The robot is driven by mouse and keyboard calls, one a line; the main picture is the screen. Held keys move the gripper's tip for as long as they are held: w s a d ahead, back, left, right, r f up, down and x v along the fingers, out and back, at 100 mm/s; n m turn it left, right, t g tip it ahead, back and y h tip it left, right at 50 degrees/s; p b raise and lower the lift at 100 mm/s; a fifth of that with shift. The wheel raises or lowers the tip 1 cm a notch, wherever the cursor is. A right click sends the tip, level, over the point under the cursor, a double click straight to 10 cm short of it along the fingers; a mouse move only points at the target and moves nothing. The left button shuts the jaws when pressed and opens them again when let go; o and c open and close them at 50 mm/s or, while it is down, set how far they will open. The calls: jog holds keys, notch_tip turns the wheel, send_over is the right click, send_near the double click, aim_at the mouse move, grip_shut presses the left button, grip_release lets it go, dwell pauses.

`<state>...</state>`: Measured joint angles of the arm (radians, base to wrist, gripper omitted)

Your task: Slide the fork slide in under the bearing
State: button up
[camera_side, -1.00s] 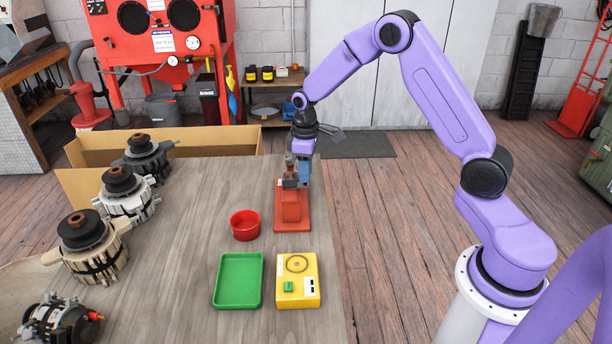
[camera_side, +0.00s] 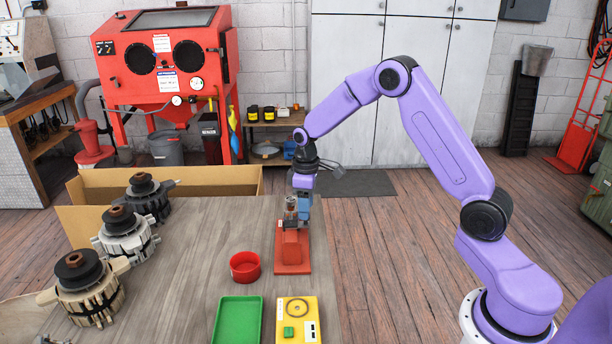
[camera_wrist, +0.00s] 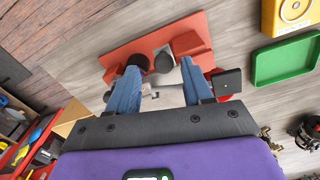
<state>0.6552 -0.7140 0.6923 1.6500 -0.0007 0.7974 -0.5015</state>
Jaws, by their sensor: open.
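The red press-like fixture (camera_side: 293,262) stands on the bench near its right edge; its base also shows in the wrist view (camera_wrist: 118,60). My gripper (camera_side: 302,212) is low at the fixture's far end. In the wrist view my gripper (camera_wrist: 160,72) has its two blue fingers apart, with dark and grey parts of the fixture between and beyond them. I cannot tell which piece is the fork slide or the bearing, nor whether the fingers touch anything.
A red bowl (camera_side: 245,266), a green tray (camera_side: 238,322) and a yellow box (camera_side: 296,322) stand nearer on the bench. Several alternators line the left, one pale (camera_side: 90,288). A cardboard box (camera_side: 165,182) is behind.

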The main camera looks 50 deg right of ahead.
notch_tip(320, 180, up, 16)
jog(key=shift+r, duration=0.15)
dwell(0.6)
